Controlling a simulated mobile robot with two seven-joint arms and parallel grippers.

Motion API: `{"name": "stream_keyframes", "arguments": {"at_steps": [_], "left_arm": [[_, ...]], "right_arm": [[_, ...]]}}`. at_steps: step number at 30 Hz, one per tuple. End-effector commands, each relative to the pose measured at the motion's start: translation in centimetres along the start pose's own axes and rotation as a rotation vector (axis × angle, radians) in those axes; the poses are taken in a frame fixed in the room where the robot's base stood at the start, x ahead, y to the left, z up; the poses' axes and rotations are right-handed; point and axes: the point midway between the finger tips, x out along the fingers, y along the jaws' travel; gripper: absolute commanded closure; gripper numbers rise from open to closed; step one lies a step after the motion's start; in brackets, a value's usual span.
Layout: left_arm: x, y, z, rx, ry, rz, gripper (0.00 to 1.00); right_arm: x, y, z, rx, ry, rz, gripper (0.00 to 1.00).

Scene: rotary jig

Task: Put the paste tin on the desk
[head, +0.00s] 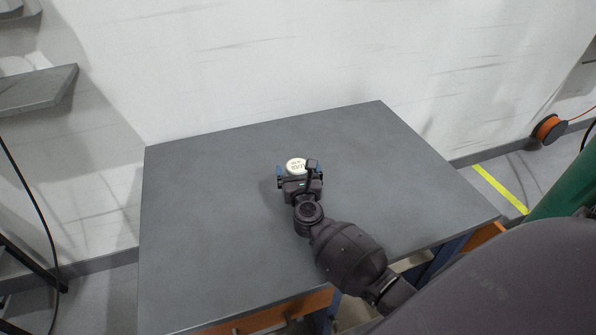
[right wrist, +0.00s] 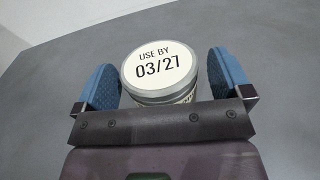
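The paste tin (head: 296,165) is a small round tin with a white lid, near the middle of the grey desk (head: 200,220). In the right wrist view the tin (right wrist: 160,70) is upright, and its lid reads "USE BY 03/27". It appears to rest on the desk top, but its base is hidden by my gripper. My right gripper (head: 300,172) is low over the desk, with its blue fingers (right wrist: 162,85) on either side of the tin. Narrow gaps show between the fingers and the tin, so it is open around it. My left gripper is not in view.
The desk top is otherwise bare, with free room all around the tin. A white wall (head: 250,60) stands behind the desk. A grey shelf (head: 35,90) is at the left, and an orange cable reel (head: 549,129) is on the floor at the right.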

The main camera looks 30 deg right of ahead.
Motion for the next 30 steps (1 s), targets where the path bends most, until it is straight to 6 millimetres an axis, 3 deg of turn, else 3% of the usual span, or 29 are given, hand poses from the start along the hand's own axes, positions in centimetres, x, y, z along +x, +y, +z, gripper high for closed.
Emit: {"name": "stream_keyframes", "arguments": {"at_steps": [10,24,30], "left_arm": [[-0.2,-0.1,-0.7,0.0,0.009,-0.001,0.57],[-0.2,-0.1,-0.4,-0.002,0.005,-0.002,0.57],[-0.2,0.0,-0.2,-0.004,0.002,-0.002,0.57]], "right_arm": [[-0.1,0.0,0.6,0.0,-0.001,-0.001,0.03],[-8.6,0.0,0.2,0.001,0.004,-0.001,0.03],[-11.1,0.0,0.2,0.0,0.003,-0.001,0.03]]}}
